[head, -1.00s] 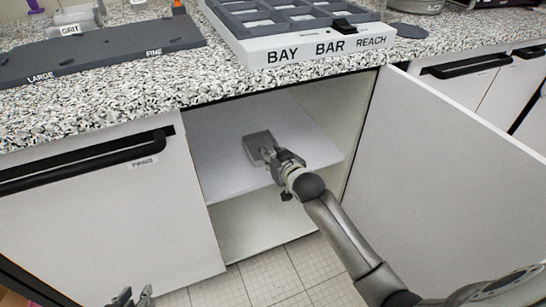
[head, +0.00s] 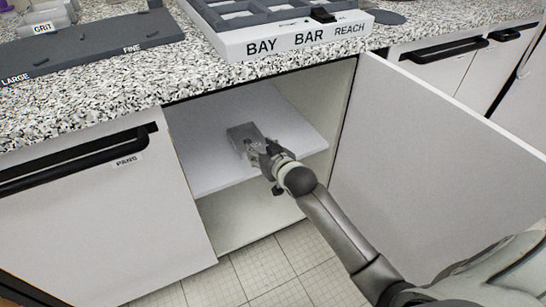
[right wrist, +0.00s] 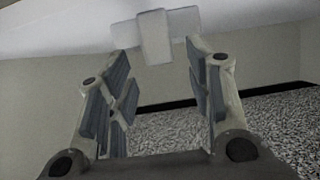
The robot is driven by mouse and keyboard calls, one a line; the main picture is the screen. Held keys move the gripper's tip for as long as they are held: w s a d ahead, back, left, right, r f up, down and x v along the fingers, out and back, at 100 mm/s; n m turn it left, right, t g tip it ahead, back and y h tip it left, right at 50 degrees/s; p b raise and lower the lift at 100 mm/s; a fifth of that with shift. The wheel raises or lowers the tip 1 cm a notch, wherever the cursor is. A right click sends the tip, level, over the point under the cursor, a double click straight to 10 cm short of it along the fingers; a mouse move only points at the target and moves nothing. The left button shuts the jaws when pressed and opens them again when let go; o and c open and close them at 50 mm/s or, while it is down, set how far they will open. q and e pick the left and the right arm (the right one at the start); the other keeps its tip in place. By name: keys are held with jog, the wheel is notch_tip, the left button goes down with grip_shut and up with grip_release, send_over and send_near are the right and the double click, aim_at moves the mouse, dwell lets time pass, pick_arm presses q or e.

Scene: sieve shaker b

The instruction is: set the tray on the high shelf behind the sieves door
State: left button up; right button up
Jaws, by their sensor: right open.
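A small grey tray (head: 241,133) rests on the white shelf (head: 287,135) inside the open cabinet under the counter. My right gripper (head: 256,150) reaches in at the tray's near side. In the right wrist view, my right gripper (right wrist: 160,62) is open, its two fingers apart. The tray (right wrist: 180,22) shows there as a light grey shape just past the fingertips, with a block-like part sticking out toward the gap between them. I cannot tell whether a finger touches it. My left gripper is out of view.
The cabinet door (head: 430,150) stands open on the right, beside my right arm. A closed door labelled PANS (head: 90,215) is on the left. The granite counter (head: 110,85) overhangs the opening and carries a white BAY BAR REACH unit (head: 300,42).

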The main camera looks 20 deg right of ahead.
jog(key=p+v, duration=0.2)
jog(key=v, duration=0.7)
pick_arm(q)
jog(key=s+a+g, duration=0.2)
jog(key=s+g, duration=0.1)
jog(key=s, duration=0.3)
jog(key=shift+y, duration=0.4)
pick_arm(e)
jog(key=s+a+f+g, duration=0.1)
jog(key=s+f+g, duration=0.1)
jog(key=s, duration=0.7)
jog(key=s+a+f+n+g, duration=0.1)
jog(key=s+f+g, duration=0.2)
jog(key=s, duration=0.6)
jog(key=s+a+f+g, duration=0.1)
jog(key=s+f+g, duration=0.2)
jog(key=s, duration=0.6)
jog(key=shift+s+f+n+g, duration=0.2)
jog(key=shift+s+n+g, duration=0.15)
jog(key=shift+g, duration=0.65)
pick_arm(q)
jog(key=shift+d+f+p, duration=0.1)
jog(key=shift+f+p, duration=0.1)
jog(key=shift+p, duration=0.1)
pick_arm(e)
jog(key=shift+w+a, duration=0.1)
